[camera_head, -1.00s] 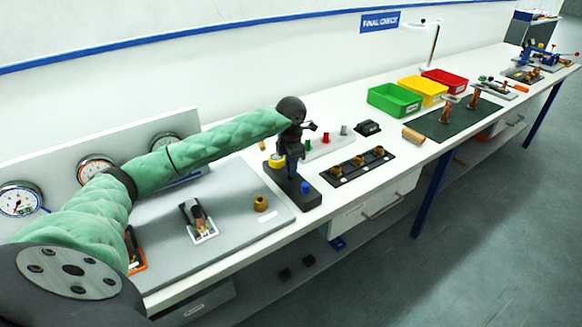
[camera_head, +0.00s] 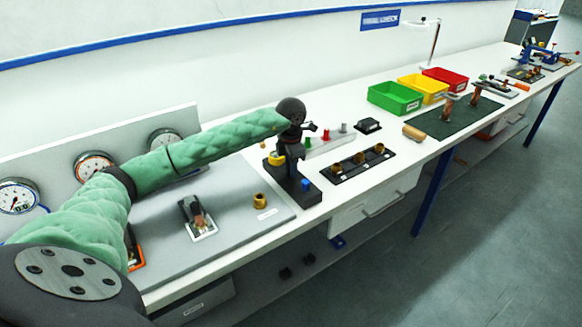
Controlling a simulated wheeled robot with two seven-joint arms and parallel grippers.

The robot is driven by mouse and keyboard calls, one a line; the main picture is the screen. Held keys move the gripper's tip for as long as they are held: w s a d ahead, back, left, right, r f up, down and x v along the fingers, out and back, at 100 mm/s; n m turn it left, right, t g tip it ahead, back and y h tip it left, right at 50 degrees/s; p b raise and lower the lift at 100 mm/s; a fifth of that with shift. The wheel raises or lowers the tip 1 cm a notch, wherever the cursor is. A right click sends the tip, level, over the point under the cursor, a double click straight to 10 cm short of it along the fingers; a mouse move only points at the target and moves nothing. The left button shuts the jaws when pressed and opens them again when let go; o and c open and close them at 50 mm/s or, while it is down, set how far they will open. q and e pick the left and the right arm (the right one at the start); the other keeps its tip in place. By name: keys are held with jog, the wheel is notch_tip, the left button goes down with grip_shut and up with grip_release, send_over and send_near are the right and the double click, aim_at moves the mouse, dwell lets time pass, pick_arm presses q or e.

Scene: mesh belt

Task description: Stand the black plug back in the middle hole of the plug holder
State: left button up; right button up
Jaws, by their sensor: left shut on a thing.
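The plug holder (camera_head: 310,197) is a dark block on the bench, just right of the grey board. A blue plug (camera_head: 305,186) stands at its near end, and a yellow plug (camera_head: 277,159) shows at its far end. My left gripper (camera_head: 291,172) points down over the middle of the holder, between these two plugs. It is shut on a dark thing, likely the black plug, which blends with the fingers. The middle hole is hidden behind the gripper, so I cannot tell whether the plug is in it. My right gripper is out of view.
A black strip with several brass fittings (camera_head: 360,160) lies close to the right. A pale rack with coloured pegs (camera_head: 326,138) is behind it. A brass fitting (camera_head: 260,200) and a small clamp (camera_head: 197,217) sit on the grey board (camera_head: 235,222), with gauges behind.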

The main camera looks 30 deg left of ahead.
pick_arm(q)
jog(key=shift+f, duration=0.25)
jog(key=o, duration=1)
jog(key=shift+o, duration=0.2)
jog(key=shift+r, duration=0.15)
jog(key=shift+r+b, duration=0.35)
jog(key=shift+b, duration=0.05)
notch_tip(320, 180, up, 7)
jog(key=shift+f+b, duration=0.1)
jog(key=shift+b, duration=0.95)
